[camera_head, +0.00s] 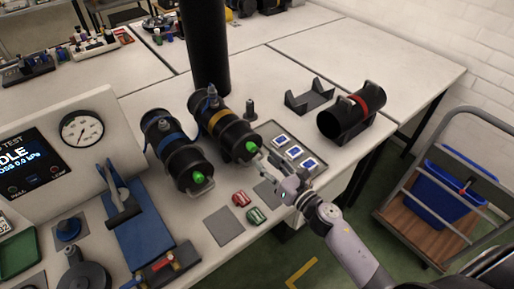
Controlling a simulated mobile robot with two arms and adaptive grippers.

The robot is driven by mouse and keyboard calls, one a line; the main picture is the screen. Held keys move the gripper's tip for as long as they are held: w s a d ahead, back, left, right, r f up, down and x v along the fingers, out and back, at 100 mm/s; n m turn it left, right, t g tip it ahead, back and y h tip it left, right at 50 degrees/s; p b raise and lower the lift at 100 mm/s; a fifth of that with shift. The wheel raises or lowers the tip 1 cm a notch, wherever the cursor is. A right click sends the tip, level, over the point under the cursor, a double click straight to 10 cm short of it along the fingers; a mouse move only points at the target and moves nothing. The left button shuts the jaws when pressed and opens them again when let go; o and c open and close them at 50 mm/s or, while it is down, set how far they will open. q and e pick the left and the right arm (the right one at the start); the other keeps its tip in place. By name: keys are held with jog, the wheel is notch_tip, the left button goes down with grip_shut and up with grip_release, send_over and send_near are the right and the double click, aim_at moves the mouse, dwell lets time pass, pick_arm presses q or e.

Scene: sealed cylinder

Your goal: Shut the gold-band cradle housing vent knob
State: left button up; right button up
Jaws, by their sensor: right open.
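The gold-band housing (216,119) is a black cylinder with a yellow band, lying in a cradle on the white bench. A green vent knob (251,147) sits on its near end. My right gripper (265,160) is open, with its fingertips just to the lower right of this knob. Whether they touch the knob cannot be told at this size. My left gripper is not in view.
A blue-band housing (170,139) with a green knob lies at left. A red-band cylinder (352,112) rests at right beside an empty cradle (310,97). A tray with blue-white pieces (281,140) and red and green blocks (241,198) lie near my gripper. A black column (206,45) stands behind.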

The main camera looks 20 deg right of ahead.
aim_at(254, 150)
jog(key=x, duration=0.5)
jog(key=shift+p, duration=0.35)
jog(key=shift+c, duration=0.6)
grip_shut()
